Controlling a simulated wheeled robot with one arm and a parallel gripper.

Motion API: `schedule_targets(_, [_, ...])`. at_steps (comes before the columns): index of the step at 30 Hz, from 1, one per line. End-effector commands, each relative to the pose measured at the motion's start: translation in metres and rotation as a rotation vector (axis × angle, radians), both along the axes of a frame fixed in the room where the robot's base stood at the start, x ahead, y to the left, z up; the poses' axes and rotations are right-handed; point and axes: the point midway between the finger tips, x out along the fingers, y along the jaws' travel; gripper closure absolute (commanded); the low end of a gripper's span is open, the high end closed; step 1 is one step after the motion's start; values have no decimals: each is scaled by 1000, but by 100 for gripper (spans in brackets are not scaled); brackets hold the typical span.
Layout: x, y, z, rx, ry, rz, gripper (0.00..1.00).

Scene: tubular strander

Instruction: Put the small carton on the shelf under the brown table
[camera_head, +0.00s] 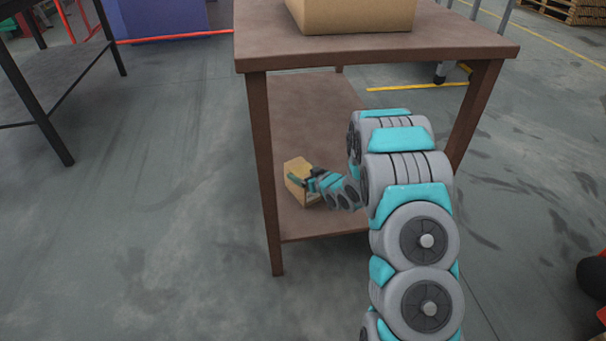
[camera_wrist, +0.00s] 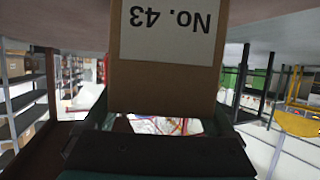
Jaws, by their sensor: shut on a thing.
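The small carton (camera_head: 296,172) is a tan box in the head view, at the lower shelf (camera_head: 308,110) of the brown table (camera_head: 380,54), near the shelf's left front edge. My gripper (camera_head: 309,182) reaches in under the tabletop and is shut on the carton from its right side. In the wrist view the carton (camera_wrist: 160,88) fills the middle between the dark jaws, with an upside-down label reading "No. 43". I cannot tell whether its underside touches the shelf.
A larger box (camera_head: 352,16) stands on the brown tabletop above my gripper. A table leg (camera_head: 263,170) is just left of the carton. A dark table (camera_head: 60,75) stands at the far left. The rest of the lower shelf in view is clear.

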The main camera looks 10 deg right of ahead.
Motion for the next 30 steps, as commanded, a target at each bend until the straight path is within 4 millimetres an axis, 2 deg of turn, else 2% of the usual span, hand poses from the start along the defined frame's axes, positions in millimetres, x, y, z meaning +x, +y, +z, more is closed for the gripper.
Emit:
schedule_targets(10, [0, 0, -3, 1, -3, -1, 100])
schedule_targets(11, [0, 0, -2, 1, -2, 0, 7])
schedule_targets(12, [0, 0, -2, 0, -2, 0, 2])
schedule_targets(13, [0, 0, -2, 1, -2, 0, 0])
schedule_targets(23, [-3, -2, 1, 0, -1, -1, 0])
schedule_targets(30, [-34, -16, 16, 0, -3, -4, 0])
